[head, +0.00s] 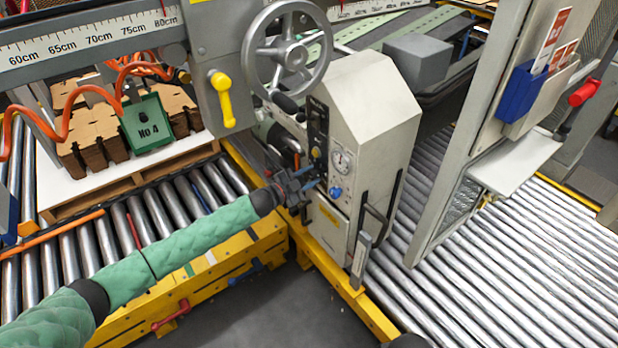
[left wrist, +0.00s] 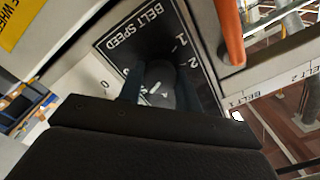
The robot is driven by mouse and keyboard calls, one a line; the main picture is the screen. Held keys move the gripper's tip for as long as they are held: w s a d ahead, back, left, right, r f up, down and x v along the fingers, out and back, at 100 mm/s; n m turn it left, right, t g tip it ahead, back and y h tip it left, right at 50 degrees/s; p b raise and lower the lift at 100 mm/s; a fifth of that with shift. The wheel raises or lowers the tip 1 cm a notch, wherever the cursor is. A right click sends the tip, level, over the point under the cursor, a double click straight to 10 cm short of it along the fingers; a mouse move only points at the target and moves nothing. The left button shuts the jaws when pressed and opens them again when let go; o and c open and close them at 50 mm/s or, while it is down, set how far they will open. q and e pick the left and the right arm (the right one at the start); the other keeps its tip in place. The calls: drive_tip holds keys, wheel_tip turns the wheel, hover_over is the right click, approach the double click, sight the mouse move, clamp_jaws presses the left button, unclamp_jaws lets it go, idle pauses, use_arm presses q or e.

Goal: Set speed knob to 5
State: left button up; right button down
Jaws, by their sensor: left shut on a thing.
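The black speed knob (left wrist: 160,76) sits on a dark plate (left wrist: 122,38) marked BELT SPEED in the left wrist view. My left gripper (left wrist: 157,92) is shut on the knob, one finger on each side. A short white pointer line shows on the knob, slanting in this view. The digits 1 and 2 are readable on the plate to the right; the other marks are partly hidden by the fingers, so I cannot tell the exact setting. In the head view my left gripper (head: 300,186) is at the front of the grey machine cabinet (head: 372,125), hiding the knob.
An orange handle (left wrist: 230,32) is close to the right of the plate. On the cabinet are a round gauge (head: 341,161) and a blue knob (head: 335,192). A large handwheel (head: 291,54) and a yellow lever (head: 222,98) are above my left arm. Roller conveyors flank the cabinet.

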use_arm(q)
drive_tip(key=o, duration=1)
drive_tip(key=shift+s+a+f, duration=0.1)
drive_tip(key=shift+s+a, duration=0.2)
drive_tip(key=shift+a, duration=0.2)
drive_tip(key=b+v, duration=0.1)
drive_tip(key=v, duration=0.5)
drive_tip(key=shift+s+a+b, duration=0.25)
drive_tip(key=shift+b, duration=0.15)
use_arm(e)
drive_tip(key=shift+t+y, duration=0.3)
drive_tip(key=shift+y, duration=0.1)
drive_tip(key=a+f, duration=0.1)
drive_tip(key=w+a+f, duration=0.1)
drive_tip(key=f, duration=0.1)
drive_tip(key=shift+w+f, duration=0.1)
drive_tip(key=shift+a, duration=0.2)
